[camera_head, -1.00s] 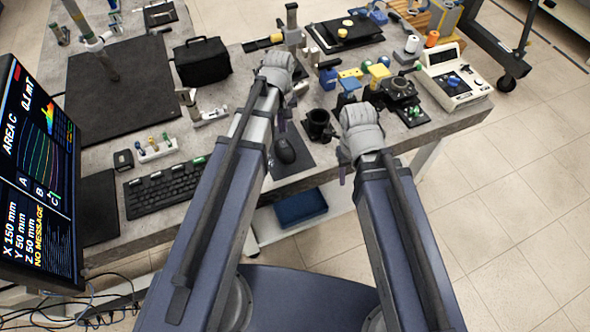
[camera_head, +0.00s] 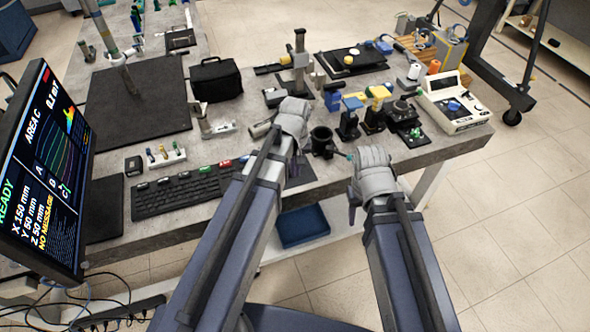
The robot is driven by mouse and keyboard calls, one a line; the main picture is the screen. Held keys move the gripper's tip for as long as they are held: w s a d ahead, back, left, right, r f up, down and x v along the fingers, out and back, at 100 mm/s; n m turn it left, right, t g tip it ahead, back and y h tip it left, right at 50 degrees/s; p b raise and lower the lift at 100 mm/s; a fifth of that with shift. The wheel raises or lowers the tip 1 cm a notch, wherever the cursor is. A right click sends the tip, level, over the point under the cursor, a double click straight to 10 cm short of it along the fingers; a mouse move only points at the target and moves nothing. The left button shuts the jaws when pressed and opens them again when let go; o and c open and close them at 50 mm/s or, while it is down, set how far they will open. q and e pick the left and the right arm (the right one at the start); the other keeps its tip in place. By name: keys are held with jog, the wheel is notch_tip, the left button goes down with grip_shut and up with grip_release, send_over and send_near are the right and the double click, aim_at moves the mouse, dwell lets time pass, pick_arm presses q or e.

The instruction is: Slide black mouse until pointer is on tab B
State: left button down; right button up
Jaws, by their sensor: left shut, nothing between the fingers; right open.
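The monitor (camera_head: 47,165) at left shows tabs A, B (camera_head: 53,183) and C (camera_head: 62,189). A small green mark, probably the pointer, shows by C. The dark mouse pad (camera_head: 301,174) lies at the table's near edge. The black mouse is not visible; my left arm and gripper cover much of the pad. My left gripper (camera_head: 293,150) is shut and empty over the pad, its fingers mostly hidden by its wrist. My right gripper (camera_head: 353,208) is open and empty, beyond the near edge, right of the pad.
A black keyboard (camera_head: 180,190) lies left of my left arm. A black cup (camera_head: 321,143) stands just right of my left gripper. Several small fixtures and a white instrument (camera_head: 453,104) stand to the right. A black bag (camera_head: 215,80) stands behind.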

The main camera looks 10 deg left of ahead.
aim_at(295, 190)
pick_arm(q)
notch_tip(295, 190, down, 9)
jog(key=b, duration=0.8)
jog(key=shift+r, duration=0.1)
jog(key=w, duration=0.1)
jog(key=w+a, duration=0.1)
jog(key=w+p, duration=0.1)
jog(key=shift+w+a+r, duration=0.3)
jog(key=shift+a+r, duration=0.1)
jog(key=shift+w+a, duration=0.1)
jog(key=shift+w+a, duration=0.4)
jog(key=shift+w, duration=0.3)
jog(key=shift+s, duration=0.1)
